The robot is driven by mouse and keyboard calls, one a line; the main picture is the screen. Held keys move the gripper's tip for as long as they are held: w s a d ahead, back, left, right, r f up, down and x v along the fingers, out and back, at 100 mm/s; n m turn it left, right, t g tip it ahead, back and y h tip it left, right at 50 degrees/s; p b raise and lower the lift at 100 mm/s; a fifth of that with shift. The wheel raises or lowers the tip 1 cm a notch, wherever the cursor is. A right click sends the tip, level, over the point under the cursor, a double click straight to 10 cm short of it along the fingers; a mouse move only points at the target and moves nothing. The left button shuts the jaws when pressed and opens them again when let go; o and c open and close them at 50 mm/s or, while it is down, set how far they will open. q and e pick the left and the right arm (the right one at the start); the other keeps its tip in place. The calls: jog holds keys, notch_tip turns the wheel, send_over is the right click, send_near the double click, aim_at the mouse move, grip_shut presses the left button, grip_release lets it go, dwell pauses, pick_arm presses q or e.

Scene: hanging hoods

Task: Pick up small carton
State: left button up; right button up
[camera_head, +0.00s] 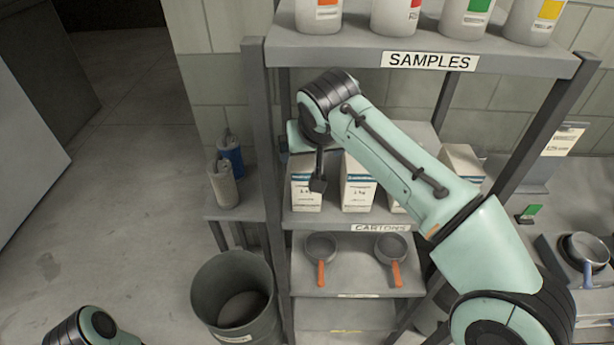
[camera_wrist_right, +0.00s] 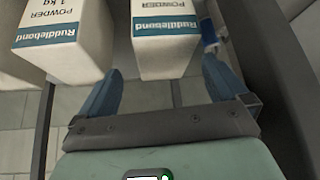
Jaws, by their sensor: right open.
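White cartons with blue bands stand in a row on the middle shelf in the head view: a left one (camera_head: 307,188), a second (camera_head: 357,186) and more partly behind my right arm. My right gripper (camera_wrist_right: 164,68) shows in the wrist view with its two blue fingers spread apart. One white powder carton (camera_wrist_right: 166,45) lies in line with the gap between them, and another (camera_wrist_right: 66,40) is left of the left finger. I cannot tell whether the fingers touch either. My left gripper is out of view; only part of my left arm shows at the bottom left.
The samples shelf (camera_head: 340,45) with several bottles is above the cartons. A dark shelf post (camera_head: 262,130) stands left of them. Pans (camera_head: 320,247) rest on the shelf below, and a bin (camera_head: 232,296) stands on the floor at left. Open floor lies further left.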

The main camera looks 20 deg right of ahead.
aim_at(308, 157)
jog(key=x, duration=0.4)
jog(key=shift+a+f, duration=0.2)
jog(key=shift+f, duration=0.05)
jog(key=c, duration=1.7)
jog(key=shift+r, duration=0.15)
grip_shut()
